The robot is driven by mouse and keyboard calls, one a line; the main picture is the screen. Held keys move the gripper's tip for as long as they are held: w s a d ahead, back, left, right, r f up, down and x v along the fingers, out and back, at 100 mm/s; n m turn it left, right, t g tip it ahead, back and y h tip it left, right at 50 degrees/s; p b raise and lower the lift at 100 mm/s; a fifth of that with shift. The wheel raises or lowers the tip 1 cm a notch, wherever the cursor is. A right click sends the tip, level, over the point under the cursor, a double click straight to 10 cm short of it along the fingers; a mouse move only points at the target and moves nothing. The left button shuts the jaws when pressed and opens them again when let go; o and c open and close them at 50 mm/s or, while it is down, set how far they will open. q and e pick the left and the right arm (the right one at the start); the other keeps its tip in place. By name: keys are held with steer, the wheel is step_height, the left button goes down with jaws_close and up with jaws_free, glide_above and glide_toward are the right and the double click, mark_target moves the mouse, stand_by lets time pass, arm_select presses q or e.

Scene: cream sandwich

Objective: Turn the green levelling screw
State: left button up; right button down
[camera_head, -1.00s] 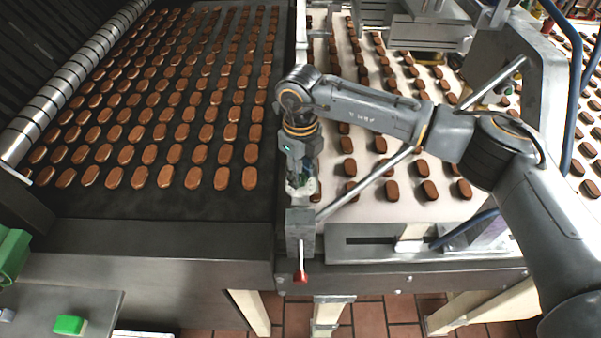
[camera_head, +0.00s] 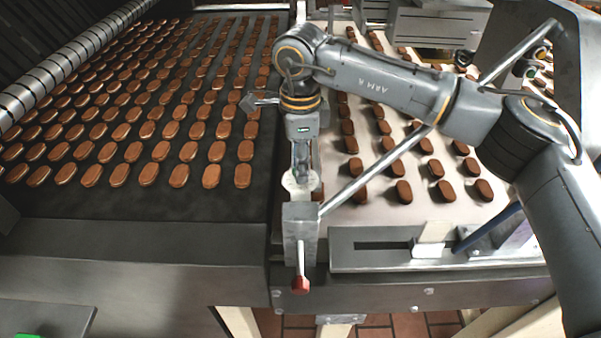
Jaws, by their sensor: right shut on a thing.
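My right gripper (camera_head: 301,172) points straight down at the near end of the strip between the two belts. It is shut on a pale, roundish knob (camera_head: 291,184), taken as the levelling screw, on top of a grey metal block (camera_head: 301,214). The knob looks whitish with little green showing, and the fingers hide much of it. A lever with a red tip (camera_head: 300,285) hangs from the front of the block. My left gripper is not in view.
A slanted metal rod (camera_head: 375,168) runs close beside my right gripper. A steel frame edge (camera_head: 150,245) crosses the front.

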steer(key=n+b, duration=0.2)
steer(key=n, duration=0.1)
steer(key=shift+f+n, duration=0.2)
steer(key=shift+n, duration=0.1)
steer(key=shift+n+b, duration=0.65)
steer(key=shift+n, duration=1.65)
steer(key=shift+s, duration=0.1)
steer(key=c, duration=1)
jaws_free()
steer(key=shift+r, duration=0.1)
steer(key=shift+r, duration=0.1)
step_height(320, 180, up, 12)
